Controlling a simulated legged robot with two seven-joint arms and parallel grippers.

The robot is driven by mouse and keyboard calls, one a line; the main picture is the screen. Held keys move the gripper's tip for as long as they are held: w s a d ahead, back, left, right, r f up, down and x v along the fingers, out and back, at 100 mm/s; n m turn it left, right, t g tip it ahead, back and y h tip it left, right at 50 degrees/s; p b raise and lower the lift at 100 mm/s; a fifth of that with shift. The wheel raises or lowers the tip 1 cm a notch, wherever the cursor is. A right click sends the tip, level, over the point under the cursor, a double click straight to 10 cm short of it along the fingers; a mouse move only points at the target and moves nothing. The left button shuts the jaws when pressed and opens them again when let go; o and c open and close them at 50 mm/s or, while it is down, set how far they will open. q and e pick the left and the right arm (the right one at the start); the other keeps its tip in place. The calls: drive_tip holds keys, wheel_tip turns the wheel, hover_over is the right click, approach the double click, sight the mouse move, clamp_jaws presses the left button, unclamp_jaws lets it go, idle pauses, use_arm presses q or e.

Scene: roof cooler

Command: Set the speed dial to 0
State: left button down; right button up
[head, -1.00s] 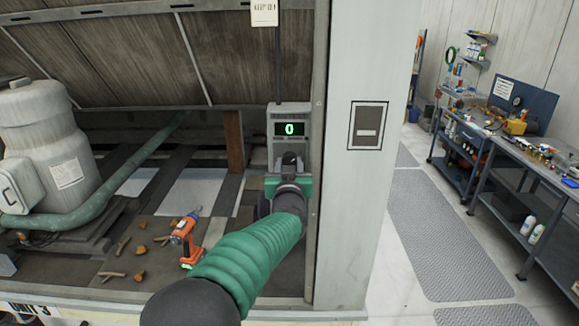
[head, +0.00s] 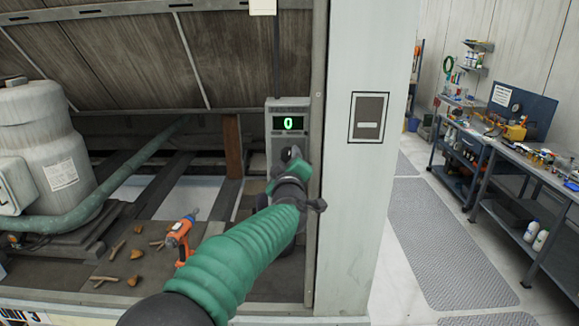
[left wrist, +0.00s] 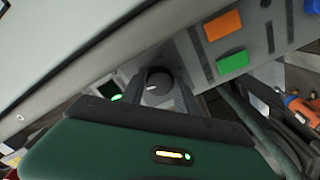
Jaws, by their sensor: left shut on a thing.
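The speed controller (head: 278,158) is a grey box fixed beside the white post, and its display (head: 289,123) reads a green 0. My left gripper (head: 291,158) is at the front of this box, below the display, and hides the dial in the head view. In the left wrist view the dark round dial (left wrist: 157,84), with a white pointer mark, sits between the two fingers of my left gripper (left wrist: 158,92). The fingers are shut on it. My right gripper is not in view.
An orange drill (head: 180,238) and several wood scraps lie on the cooler floor. A grey motor (head: 40,150) with a green hose stands at left. The white post (head: 365,220) borders the controller closely. A workbench (head: 535,160) stands far right. Orange (left wrist: 223,25) and green buttons (left wrist: 232,61) show near the dial.

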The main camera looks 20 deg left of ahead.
use_arm(q)
drive_tip(key=shift+n+b, duration=0.45)
drive_tip(key=shift+n, duration=0.75)
drive_tip(key=c, duration=0.9)
unclamp_jaws()
drive_tip(key=b+v, duration=0.4)
drive_tip(key=v, duration=1.2)
drive_tip(key=shift+s, duration=0.35)
drive_tip(key=shift+d, duration=0.1)
